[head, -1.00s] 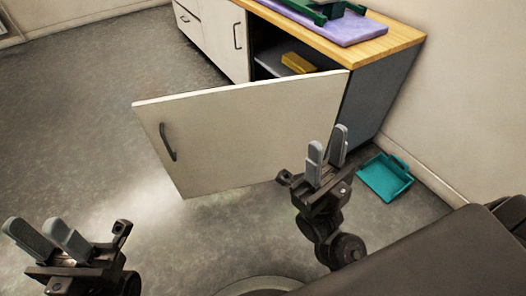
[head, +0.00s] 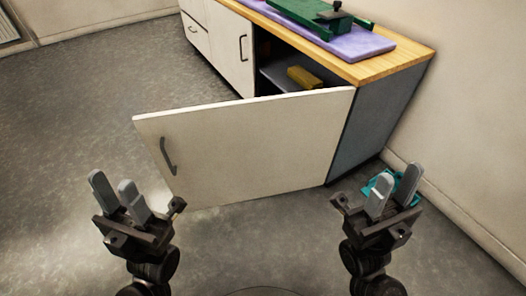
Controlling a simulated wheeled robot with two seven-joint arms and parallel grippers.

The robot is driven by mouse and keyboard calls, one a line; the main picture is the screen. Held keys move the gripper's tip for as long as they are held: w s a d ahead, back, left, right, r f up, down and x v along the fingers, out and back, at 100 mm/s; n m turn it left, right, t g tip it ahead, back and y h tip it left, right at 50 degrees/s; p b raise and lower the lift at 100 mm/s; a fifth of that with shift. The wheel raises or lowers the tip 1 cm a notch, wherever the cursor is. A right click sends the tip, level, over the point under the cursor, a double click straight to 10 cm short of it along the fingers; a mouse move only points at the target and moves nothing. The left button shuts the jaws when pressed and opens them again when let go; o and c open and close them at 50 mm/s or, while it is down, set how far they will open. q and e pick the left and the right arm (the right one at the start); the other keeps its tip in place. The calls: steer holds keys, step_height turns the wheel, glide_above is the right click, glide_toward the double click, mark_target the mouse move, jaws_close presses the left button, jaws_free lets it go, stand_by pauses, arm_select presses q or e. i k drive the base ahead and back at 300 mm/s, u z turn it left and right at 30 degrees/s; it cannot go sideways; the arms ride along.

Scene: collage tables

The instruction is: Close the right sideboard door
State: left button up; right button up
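The right sideboard door (head: 250,143) is white and stands wide open, swung out from the sideboard (head: 345,71) toward me. Its dark handle (head: 168,156) is near the door's left, free edge. My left gripper (head: 112,191) is open and empty, below and left of the handle in the picture, apart from the door. My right gripper (head: 395,190) is open and empty, to the right of the door's hinge side, in front of the sideboard's grey side panel.
A yellow block (head: 304,78) lies on a shelf inside the open compartment. A purple mat (head: 350,45) with a green tool (head: 310,17) lies on the wooden top. A teal tray (head: 377,184) sits on the floor by the wall, partly hidden by my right gripper. The left floor is clear.

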mark_target(209, 156)
steer(key=i, duration=0.9)
steer(key=k, duration=0.5)
steer(key=z, duration=1)
steer(key=i, duration=0.5)
steer(key=u, duration=2.1)
